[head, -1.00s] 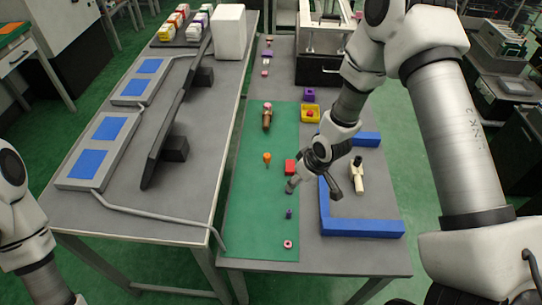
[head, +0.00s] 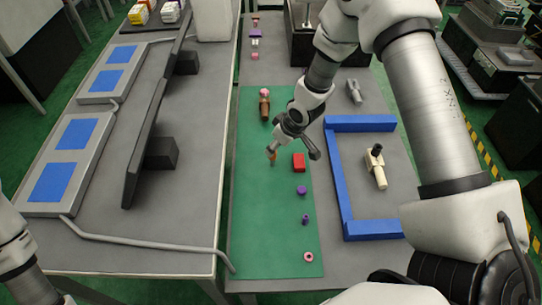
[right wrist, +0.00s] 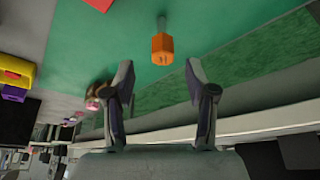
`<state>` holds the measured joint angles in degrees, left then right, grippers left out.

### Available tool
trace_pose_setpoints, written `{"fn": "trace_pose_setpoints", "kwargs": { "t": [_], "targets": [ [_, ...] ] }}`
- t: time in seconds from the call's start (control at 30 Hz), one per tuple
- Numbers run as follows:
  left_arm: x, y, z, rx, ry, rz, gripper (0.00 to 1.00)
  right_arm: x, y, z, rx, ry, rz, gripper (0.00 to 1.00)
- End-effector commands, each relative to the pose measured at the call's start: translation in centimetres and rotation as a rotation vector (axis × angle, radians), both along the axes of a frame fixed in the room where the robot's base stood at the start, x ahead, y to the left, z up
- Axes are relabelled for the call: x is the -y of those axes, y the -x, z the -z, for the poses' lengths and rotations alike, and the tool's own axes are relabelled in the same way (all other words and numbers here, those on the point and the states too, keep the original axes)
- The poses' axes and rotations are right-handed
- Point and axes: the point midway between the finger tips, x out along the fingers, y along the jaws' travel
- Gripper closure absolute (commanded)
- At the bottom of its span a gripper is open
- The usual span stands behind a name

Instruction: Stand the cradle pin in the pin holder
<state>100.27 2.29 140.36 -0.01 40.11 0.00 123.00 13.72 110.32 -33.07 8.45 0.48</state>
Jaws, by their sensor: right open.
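An orange-headed pin with a thin grey shaft, which I take for the cradle pin (right wrist: 161,48), stands on the green mat. In the head view the pin (head: 272,159) is partly covered by my right gripper (head: 273,149). In the right wrist view my right gripper (right wrist: 158,70) is open and empty, with its fingers apart and the orange head just beyond and between the tips. I see no contact. I cannot tell for sure which object is the pin holder; a red block (head: 299,162) sits right of the pin. My left gripper is out of view.
The green mat (head: 255,225) also holds a brown piece with a pink top (head: 265,107), purple pieces (head: 301,190) and a pink ring (head: 308,257). A blue frame (head: 345,205) stands to the right, around a cream fixture (head: 376,170). A yellow block (right wrist: 14,70) shows in the wrist view.

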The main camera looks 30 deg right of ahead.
Motion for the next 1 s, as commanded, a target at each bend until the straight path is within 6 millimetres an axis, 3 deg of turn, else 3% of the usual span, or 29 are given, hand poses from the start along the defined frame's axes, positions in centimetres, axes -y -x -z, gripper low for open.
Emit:
{"fn": "trace_pose_setpoints", "kwargs": {
  "t": [0.3, 0.53, 0.57, 0.7, 1.0],
  "targets": [
    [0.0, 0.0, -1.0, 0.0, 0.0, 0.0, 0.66, -0.9, -1.7, 4.5, 0.0, 0.0, -0.001, 0.44],
    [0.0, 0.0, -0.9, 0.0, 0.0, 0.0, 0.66, -0.9, -1.9, 4.8, 0.002, -0.001, 0.0, 0.44],
    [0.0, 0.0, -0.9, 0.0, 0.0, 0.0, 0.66, -0.9, -1.9, 4.8, 0.001, 0.0, 0.0, 0.51],
    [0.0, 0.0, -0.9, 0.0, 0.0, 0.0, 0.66, -0.9, -1.9, 4.8, 0.001, 0.0, 0.0, 1.0],
    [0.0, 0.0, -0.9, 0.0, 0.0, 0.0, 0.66, -0.9, -1.9, 4.8, 0.001, 0.0, 0.0, 1.0]
  ]
}}
